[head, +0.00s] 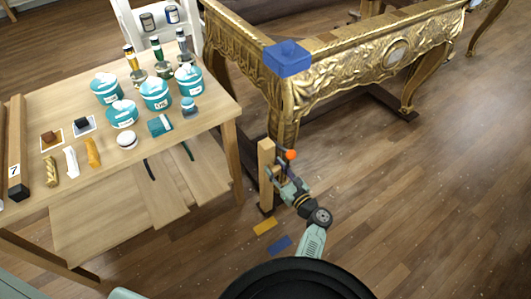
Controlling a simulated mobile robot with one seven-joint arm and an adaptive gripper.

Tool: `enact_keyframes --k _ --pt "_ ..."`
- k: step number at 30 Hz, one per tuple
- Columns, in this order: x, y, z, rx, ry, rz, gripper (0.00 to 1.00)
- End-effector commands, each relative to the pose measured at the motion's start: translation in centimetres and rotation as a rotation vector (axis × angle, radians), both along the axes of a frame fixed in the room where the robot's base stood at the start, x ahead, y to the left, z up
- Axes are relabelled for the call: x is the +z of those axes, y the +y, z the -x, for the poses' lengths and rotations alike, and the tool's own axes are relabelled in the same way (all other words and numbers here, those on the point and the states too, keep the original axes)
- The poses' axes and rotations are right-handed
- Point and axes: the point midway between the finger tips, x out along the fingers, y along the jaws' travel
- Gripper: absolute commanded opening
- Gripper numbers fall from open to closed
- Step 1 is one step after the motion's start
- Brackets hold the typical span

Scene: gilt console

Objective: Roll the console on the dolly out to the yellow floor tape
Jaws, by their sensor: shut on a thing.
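The gilt console (345,72) stands at the upper middle, with carved gold sides and curved legs. A blue block-like piece (288,58) covers its near corner. A dark low runner of the dolly (392,103) shows under its right legs. A pale wooden post (266,178) stands upright by the near leg; whether it belongs to the dolly is not clear. My gripper (277,174) is shut at this post, beside an orange ball (291,155); its fingertips are small and partly hidden. A yellow tape piece (265,226) lies on the floor just in front of the post.
A blue tape piece (279,245) lies nearer me. A wooden worktable (215,112) with teal tubs (156,95), bottles and small tools stands close on the left. A white shelf (130,25) stands behind it. The wooden floor (440,200) is clear on the right.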

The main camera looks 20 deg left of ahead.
Motion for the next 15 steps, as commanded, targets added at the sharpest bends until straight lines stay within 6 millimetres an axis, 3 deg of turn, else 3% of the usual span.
enact_keyframes --k 5,15 --pt "0.1 -2.1 1.6 -0.002 0.001 0.0 0.0" --pt "0.0 -2.2 1.7 0.0 -0.001 0.001 0.0"
